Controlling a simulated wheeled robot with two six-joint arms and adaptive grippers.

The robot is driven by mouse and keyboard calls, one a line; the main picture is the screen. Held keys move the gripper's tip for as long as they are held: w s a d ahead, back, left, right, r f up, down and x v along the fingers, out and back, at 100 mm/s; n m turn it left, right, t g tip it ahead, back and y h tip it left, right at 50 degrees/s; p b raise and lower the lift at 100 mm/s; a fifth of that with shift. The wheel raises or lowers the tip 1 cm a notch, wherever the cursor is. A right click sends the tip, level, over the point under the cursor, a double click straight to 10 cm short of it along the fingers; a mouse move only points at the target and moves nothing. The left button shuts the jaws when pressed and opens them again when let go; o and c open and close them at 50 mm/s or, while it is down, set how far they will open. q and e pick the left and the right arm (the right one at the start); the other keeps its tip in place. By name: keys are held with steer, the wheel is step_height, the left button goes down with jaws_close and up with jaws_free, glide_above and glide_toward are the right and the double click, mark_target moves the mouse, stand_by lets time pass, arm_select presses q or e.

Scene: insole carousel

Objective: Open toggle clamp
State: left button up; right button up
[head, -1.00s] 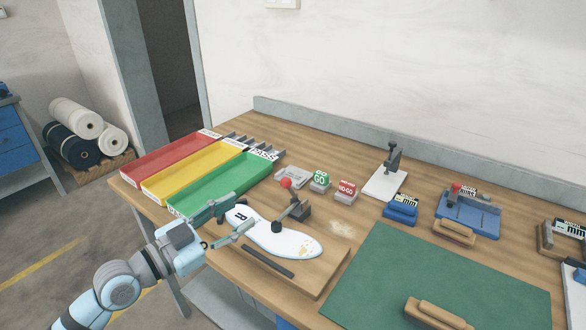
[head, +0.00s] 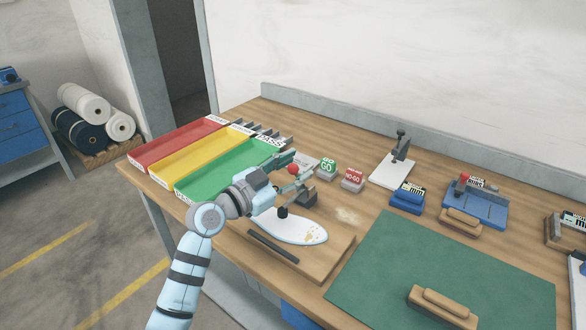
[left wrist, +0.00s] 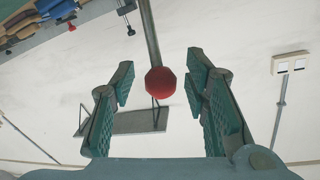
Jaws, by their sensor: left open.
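The toggle clamp (head: 307,197) stands on the wooden fixture board (head: 325,262), its dark pad over the white insole (head: 305,234). Its red ball knob (head: 293,169) is raised at the end of the lever. In the left wrist view, the red knob (left wrist: 160,82) on its grey rod (left wrist: 149,35) sits between the fingers. My left gripper (head: 288,174) is open, with one green finger on each side of the knob, a gap showing on both sides. My arm hides the heel end of the insole. My right gripper is not in view.
Red (head: 178,147), yellow (head: 195,155) and green (head: 215,172) trays lie left of the clamp. GO (head: 327,169) and NO-GO (head: 353,180) blocks stand close to its right. A green mat (head: 440,265) and gauges fill the right. A dark bar (head: 273,247) lies on the board.

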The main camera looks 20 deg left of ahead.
arm_select(q)
jaws_close()
